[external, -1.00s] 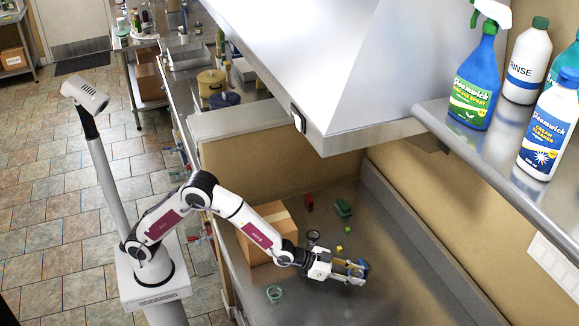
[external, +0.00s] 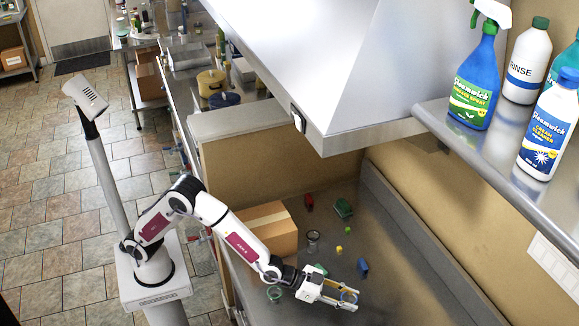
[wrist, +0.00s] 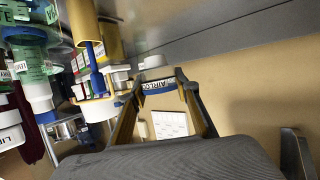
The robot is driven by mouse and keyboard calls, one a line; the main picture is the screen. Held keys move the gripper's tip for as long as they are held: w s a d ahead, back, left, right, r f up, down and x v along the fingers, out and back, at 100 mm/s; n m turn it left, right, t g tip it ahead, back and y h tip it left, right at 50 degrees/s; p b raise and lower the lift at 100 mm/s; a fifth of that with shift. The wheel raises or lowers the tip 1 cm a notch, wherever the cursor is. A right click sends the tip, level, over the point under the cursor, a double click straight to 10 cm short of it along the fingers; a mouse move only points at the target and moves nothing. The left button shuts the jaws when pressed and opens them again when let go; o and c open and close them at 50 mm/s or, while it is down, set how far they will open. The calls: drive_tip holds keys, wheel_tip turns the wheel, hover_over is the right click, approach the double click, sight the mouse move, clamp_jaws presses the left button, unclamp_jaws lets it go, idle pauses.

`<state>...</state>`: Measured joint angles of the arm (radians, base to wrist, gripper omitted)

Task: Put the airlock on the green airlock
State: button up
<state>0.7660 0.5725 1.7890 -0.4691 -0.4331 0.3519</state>
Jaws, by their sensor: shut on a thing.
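My gripper (external: 353,299) is low over the right part of the metal counter. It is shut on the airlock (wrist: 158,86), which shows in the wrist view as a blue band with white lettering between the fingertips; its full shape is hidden. In the external view the held piece is small and blurred between the fingers. A green, round, open-topped piece (external: 274,294) stands on the counter left of my gripper, apart from it, and looks like the green airlock. Another green piece (external: 320,268) is partly hidden behind my wrist.
A cardboard box (external: 270,230) stands behind my forearm. A dark-rimmed cup (external: 313,241), a blue piece (external: 362,268), yellow cubes (external: 347,230), a red block (external: 309,202) and a green block (external: 343,208) lie around the counter. The counter's right side is clear.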

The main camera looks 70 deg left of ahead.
drive_tip(key=s+d+r, duration=0.2)
drive_tip(key=s+d, duration=0.1)
drive_tip(key=s, duration=0.2)
drive_tip(key=n+t+y, duration=0.1)
drive_tip(key=n+y, duration=1)
drive_tip(key=y, duration=0.2)
hover_over(275, 295)
drive_tip(key=shift+s+d+f, duration=0.15)
drive_tip(key=shift+d+f, duration=0.05)
drive_tip(key=shift+f, duration=0.25)
drive_tip(key=shift+f, duration=0.1)
wheel_tip(275, 295, down, 6)
drive_tip(key=shift+f, duration=0.15)
drive_tip(key=shift+f, duration=1.75)
